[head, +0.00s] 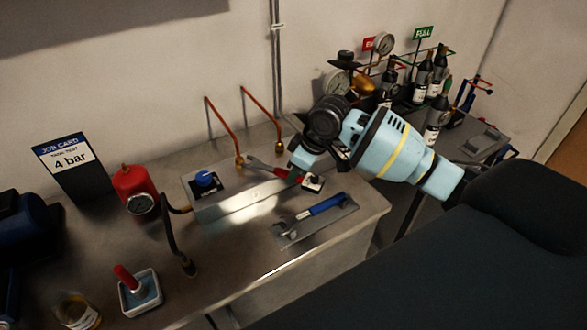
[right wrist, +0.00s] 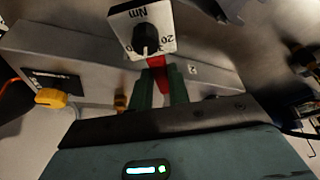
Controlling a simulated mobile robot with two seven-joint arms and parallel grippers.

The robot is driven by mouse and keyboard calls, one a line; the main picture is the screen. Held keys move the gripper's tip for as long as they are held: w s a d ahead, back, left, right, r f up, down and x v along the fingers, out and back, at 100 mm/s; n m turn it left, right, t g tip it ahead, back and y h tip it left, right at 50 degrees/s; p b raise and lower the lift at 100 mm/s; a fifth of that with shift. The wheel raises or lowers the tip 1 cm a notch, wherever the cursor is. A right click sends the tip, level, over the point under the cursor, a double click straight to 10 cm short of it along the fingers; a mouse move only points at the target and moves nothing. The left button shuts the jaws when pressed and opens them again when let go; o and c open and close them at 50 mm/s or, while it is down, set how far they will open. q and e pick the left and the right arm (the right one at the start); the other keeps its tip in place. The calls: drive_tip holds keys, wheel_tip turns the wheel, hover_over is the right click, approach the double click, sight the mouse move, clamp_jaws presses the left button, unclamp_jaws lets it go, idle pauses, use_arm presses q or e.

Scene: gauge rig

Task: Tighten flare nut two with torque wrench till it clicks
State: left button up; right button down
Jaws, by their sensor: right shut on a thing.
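My right gripper (head: 296,172) is shut on the red handle of the torque wrench (head: 268,169), above the grey metal block (head: 235,205). The wrench's white dial box marked Nm (right wrist: 145,30) sits beyond the green fingers (right wrist: 160,88) in the right wrist view. In the head view, the wrench's open jaw points left, close to the brass nut (head: 239,162) under the left copper pipe; I cannot tell whether it touches. Another brass nut (head: 280,148) ends the right pipe, behind the wrench. A "2" label (right wrist: 193,70) shows on the block. My left gripper is not in view.
A blue-handled wrench (head: 325,206) lies on a grey tray at the block's right. A blue knob (head: 205,178), a red canister with gauge (head: 135,185) and a job card reading 4 bar (head: 70,163) stand left. Bottles (head: 421,80) and gauges crowd the back right.

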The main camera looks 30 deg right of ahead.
drive_tip(key=shift+s+d, duration=0.75)
drive_tip(key=shift+s, duration=0.25)
drive_tip(key=shift+r, duration=0.1)
drive_tip(key=shift+r, duration=2.2)
drive_tip(key=shift+s+f, duration=0.1)
